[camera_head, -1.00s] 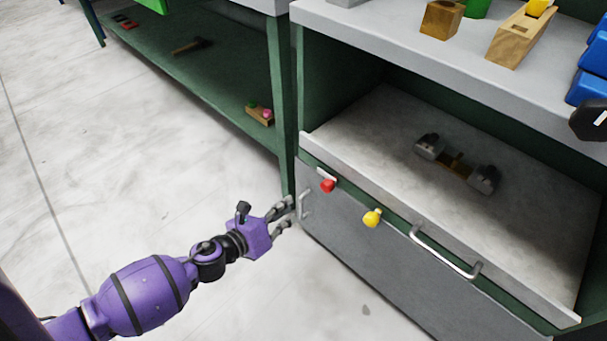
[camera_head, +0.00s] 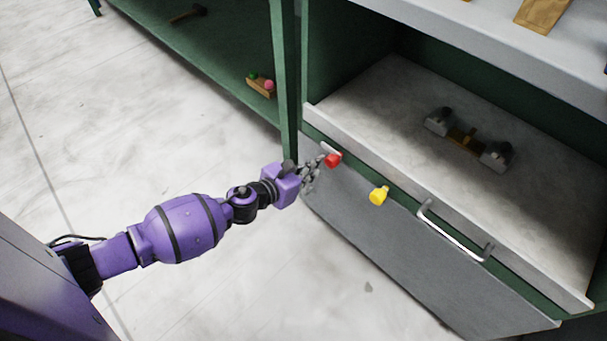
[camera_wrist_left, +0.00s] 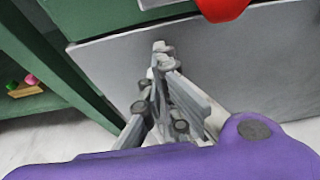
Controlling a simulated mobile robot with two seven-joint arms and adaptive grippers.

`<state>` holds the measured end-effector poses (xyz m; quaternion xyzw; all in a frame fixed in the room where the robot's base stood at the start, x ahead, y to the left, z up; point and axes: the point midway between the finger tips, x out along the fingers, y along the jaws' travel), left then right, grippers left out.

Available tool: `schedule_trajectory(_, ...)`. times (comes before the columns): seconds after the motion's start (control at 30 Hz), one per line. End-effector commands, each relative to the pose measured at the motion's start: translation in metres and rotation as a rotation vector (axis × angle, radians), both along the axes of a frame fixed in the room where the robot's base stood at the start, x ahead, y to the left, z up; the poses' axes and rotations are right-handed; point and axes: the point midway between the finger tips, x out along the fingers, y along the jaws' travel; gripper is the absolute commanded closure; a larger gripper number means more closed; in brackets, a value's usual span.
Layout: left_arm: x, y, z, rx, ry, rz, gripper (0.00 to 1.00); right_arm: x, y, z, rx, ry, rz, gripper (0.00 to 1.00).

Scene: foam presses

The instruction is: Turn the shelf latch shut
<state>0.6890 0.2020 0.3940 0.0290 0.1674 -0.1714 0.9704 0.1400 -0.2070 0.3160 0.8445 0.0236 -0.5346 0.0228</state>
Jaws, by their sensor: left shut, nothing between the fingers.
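A red knob (camera_head: 333,160) sits on a pale mount at the left end of the shelf front; it also shows at the top of the left wrist view (camera_wrist_left: 222,8). A yellow knob (camera_head: 379,195) sits to its right. I cannot tell for sure which is the shelf latch. My left gripper (camera_head: 318,164) is shut and empty, with its fingertips just left of the red knob in the head view. In the left wrist view the fingertips (camera_wrist_left: 164,58) are in front of the grey panel, below the red knob. I cannot tell whether they touch anything. My right gripper is out of view.
The grey panel (camera_head: 420,265) lies below the shelf (camera_head: 385,115), with a metal bar handle (camera_head: 455,240) to the right. A grey and brown fixture (camera_head: 468,138) rests on the shelf. A green post (camera_head: 287,100) stands just behind the gripper. The floor at left is clear.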

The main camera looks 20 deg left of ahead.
Motion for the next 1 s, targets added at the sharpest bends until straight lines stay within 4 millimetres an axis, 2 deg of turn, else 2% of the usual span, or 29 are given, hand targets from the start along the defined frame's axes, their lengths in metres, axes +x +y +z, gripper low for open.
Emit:
schedule_trajectory(0.03,0.001,0.001,0.015,0.003,-0.007,-0.003,1.00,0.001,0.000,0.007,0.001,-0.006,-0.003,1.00)
schedule_trajectory(0.2,0.000,0.001,0.026,0.001,-0.003,-0.001,1.00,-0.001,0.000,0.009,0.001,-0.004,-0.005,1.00)
schedule_trajectory(0.67,0.000,0.001,0.028,0.003,-0.002,0.001,1.00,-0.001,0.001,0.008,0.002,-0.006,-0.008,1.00)
schedule_trajectory(1.0,0.001,0.002,0.032,0.056,-0.023,0.000,1.00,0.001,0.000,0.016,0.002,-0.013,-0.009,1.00)
